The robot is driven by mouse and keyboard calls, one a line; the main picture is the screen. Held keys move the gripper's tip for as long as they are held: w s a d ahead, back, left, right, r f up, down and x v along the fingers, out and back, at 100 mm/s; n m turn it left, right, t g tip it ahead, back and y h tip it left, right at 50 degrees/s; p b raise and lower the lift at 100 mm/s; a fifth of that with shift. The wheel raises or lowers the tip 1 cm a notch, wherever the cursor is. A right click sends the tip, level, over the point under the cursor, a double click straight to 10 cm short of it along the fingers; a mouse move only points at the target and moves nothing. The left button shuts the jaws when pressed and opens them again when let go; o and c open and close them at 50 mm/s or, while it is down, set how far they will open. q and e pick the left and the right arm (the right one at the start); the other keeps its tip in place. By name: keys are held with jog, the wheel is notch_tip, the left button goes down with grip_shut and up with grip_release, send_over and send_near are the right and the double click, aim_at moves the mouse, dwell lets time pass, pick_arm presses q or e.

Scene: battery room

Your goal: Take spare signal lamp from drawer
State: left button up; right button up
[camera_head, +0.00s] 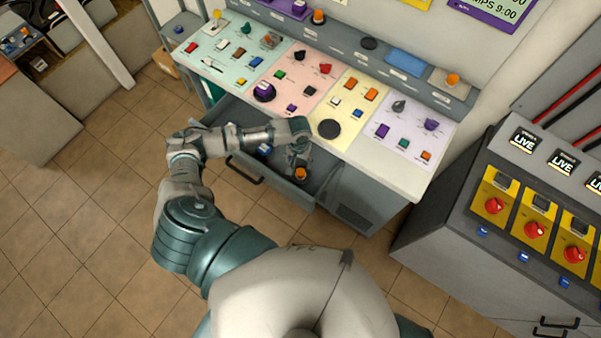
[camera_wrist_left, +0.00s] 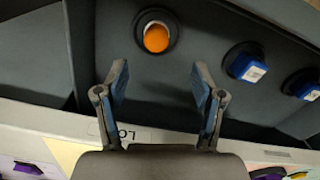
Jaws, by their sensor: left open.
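The spare signal lamp, an orange dome in a dark round collar, sits in the open drawer; it shows in the head view (camera_head: 300,174) and in the left wrist view (camera_wrist_left: 156,38). The grey drawer (camera_head: 318,186) is pulled out below the console. My left gripper (camera_head: 299,158) is open and empty above the drawer, close to the lamp. In the left wrist view its two fingers (camera_wrist_left: 160,82) stand apart, with the lamp just beyond the tips and roughly centred between them. My right gripper is not in view.
Blue blocks (camera_wrist_left: 246,65) lie in the drawer to one side of the lamp. The console top (camera_head: 340,125) with coloured panels and knobs overhangs the drawer. A grey cabinet with red rotary switches (camera_head: 534,230) stands to the right. Tiled floor lies open at left.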

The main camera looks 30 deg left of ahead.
aim_at(301, 171)
pick_arm(q)
jog(key=f, duration=1)
jog(key=shift+w+d, duration=0.15)
jog(key=shift+d, duration=0.05)
jog(key=shift+r, duration=0.1)
jog(key=c, duration=1.2)
